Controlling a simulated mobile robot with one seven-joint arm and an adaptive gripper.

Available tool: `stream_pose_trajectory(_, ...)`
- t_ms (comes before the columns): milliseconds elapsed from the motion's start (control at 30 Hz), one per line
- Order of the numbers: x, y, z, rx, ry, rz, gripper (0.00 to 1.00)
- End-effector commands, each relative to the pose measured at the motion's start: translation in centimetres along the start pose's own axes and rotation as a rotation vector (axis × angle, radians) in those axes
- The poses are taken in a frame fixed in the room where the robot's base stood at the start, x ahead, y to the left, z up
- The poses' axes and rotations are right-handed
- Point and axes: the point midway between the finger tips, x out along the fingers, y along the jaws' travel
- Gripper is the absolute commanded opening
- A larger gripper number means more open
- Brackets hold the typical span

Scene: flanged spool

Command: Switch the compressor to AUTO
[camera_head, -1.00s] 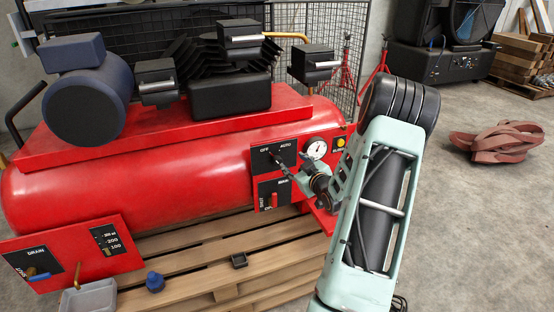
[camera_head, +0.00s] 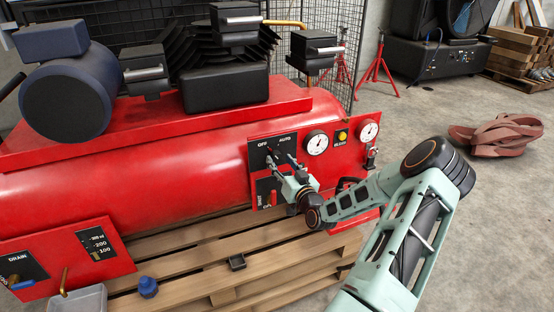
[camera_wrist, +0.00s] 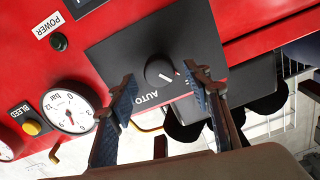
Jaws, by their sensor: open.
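The compressor's selector panel (camera_head: 272,151) is black, with OFF at upper left and AUTO at upper right in the head view. In the wrist view it appears turned over, and its round black knob (camera_wrist: 158,70) shows between my fingers. The knob's white mark points to the lower right, away from the AUTO label (camera_wrist: 146,97). My gripper (camera_wrist: 160,82) is open, one finger on each side of the knob; contact is not visible. In the head view my gripper (camera_head: 281,160) is at the panel.
Gauges (camera_head: 317,143) and a yellow BLEED button (camera_head: 341,136) sit right of the panel. A panel with a red lever (camera_head: 273,197) lies just below. The red tank (camera_head: 130,180) stands above a wooden pallet (camera_head: 200,265).

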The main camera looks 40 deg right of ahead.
Motion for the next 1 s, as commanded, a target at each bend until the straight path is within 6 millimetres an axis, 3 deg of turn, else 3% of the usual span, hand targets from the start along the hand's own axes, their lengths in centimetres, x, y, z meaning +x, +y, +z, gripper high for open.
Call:
stream_pose_trajectory(200,2.9,0.0,0.1,-0.001,0.0,-0.001,0.45)
stream_pose_trajectory(600,3.5,0.0,0.0,0.0,-0.001,0.001,0.44)
stream_pose_trajectory(1000,3.5,0.0,0.0,-0.001,-0.001,0.0,0.03)
